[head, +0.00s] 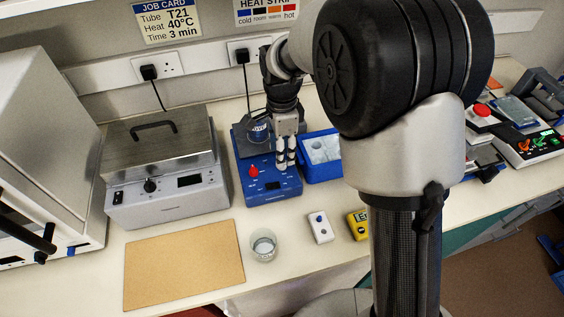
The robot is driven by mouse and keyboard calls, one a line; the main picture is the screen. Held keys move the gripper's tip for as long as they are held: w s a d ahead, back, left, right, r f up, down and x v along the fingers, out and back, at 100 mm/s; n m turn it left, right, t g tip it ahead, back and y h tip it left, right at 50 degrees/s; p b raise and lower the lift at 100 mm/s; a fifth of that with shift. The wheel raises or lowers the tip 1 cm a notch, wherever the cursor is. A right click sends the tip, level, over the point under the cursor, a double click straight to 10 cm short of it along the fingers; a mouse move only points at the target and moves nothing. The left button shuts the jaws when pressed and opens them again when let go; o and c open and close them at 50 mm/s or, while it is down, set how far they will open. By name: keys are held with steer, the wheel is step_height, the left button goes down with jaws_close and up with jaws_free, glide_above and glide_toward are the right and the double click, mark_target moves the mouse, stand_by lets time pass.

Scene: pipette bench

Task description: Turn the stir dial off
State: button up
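The blue stirrer unit (258,193) stands at the middle of the bench with a dark top plate and a vessel (258,131) on it. A red dial (254,171) is on the left of its sloped front panel, and a small dark display (273,186) is below and to the right. Its label cannot be read, so I cannot tell whether it is the stir dial. My gripper (286,168) points down over the right part of the panel, right of the red dial. Its fingers hide the panel behind them; contact and finger gap are unclear.
A grey water bath (165,205) with a lidded top stands left of the stirrer. A blue box (321,171) sits close on the right. A glass beaker (263,245), white device (320,228) and yellow timer (357,225) are in front. A cork mat (184,267) lies front left.

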steer(key=shift+f+b, duration=0.5)
steer(key=shift+f, duration=1.8)
jaws_close()
